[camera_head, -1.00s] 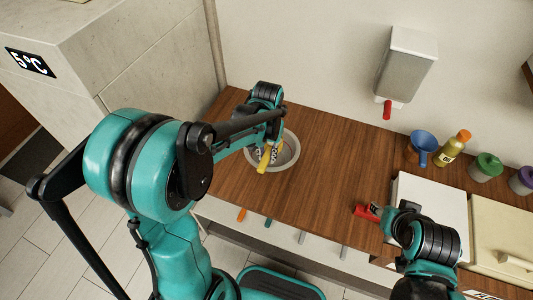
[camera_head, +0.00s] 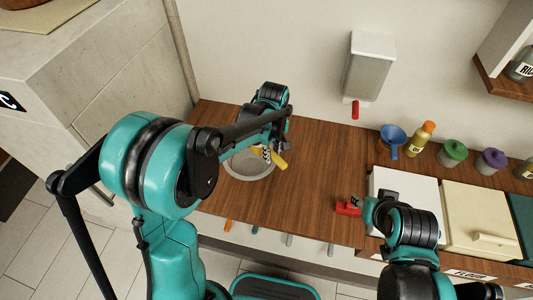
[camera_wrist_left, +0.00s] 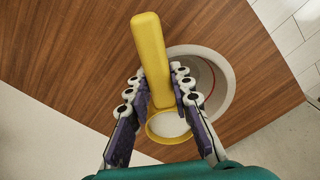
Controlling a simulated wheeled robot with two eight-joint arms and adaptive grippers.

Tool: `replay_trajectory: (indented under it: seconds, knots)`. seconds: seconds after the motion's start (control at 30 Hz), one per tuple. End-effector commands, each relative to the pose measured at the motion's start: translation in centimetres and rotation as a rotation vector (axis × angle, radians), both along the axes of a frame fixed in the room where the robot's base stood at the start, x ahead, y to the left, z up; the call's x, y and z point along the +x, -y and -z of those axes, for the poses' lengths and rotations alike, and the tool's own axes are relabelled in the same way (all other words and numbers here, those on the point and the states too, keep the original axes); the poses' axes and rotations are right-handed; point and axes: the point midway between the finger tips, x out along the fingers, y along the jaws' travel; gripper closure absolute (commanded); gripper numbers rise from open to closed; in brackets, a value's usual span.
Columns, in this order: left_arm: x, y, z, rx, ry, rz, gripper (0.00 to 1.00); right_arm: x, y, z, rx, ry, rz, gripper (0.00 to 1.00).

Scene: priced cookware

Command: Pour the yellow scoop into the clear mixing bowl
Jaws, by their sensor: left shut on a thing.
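The yellow scoop (camera_head: 279,160) is in my left gripper (camera_head: 268,151). In the left wrist view, the fingers of the left gripper (camera_wrist_left: 160,100) are on both sides of the scoop (camera_wrist_left: 151,50). Its handle points away from the wrist and its round cup is nearest the wrist. The clear mixing bowl (camera_head: 243,172) stands on the counter below, partly hidden by my left arm. In the wrist view the bowl (camera_wrist_left: 224,88) shows behind and right of the scoop. My right gripper (camera_head: 362,207) is at a red object (camera_head: 346,208); its grip is unclear.
A white box (camera_head: 405,188) and a cream box (camera_head: 478,212) stand at the right. A blue funnel (camera_head: 393,138), a bottle (camera_head: 421,138) and lidded jars line the wall. A dispenser (camera_head: 370,65) hangs above. The wooden counter (camera_head: 310,170) is clear between bowl and right gripper.

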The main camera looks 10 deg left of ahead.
Motion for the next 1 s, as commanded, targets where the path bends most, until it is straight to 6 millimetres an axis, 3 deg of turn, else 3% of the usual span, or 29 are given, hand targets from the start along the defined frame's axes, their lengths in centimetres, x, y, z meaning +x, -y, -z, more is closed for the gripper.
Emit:
replay_trajectory:
  seconds: [0.17, 0.47, 0.57, 1.0]
  knots:
    - [-0.1, -0.2, 0.3, -0.079, 0.03, -0.011, 1.0, 0.0, 0.0, 0.2, 0.0, 0.0, 0.0, 0.6]
    - [-0.1, -0.5, 1.3, -0.38, 0.147, -0.014, 1.0, 0.0, 0.0, 2.1, 0.0, 0.0, 0.0, 0.6]
    - [-0.2, -0.9, 0.9, -0.483, 0.187, -0.013, 1.0, 0.0, 0.0, 2.6, 0.0, 0.0, 0.0, 0.6]
    - [-0.8, -2.5, 0.6, -0.924, 0.357, -0.009, 1.0, 0.0, 0.0, 8.3, 0.0, 0.0, 0.0, 0.6]
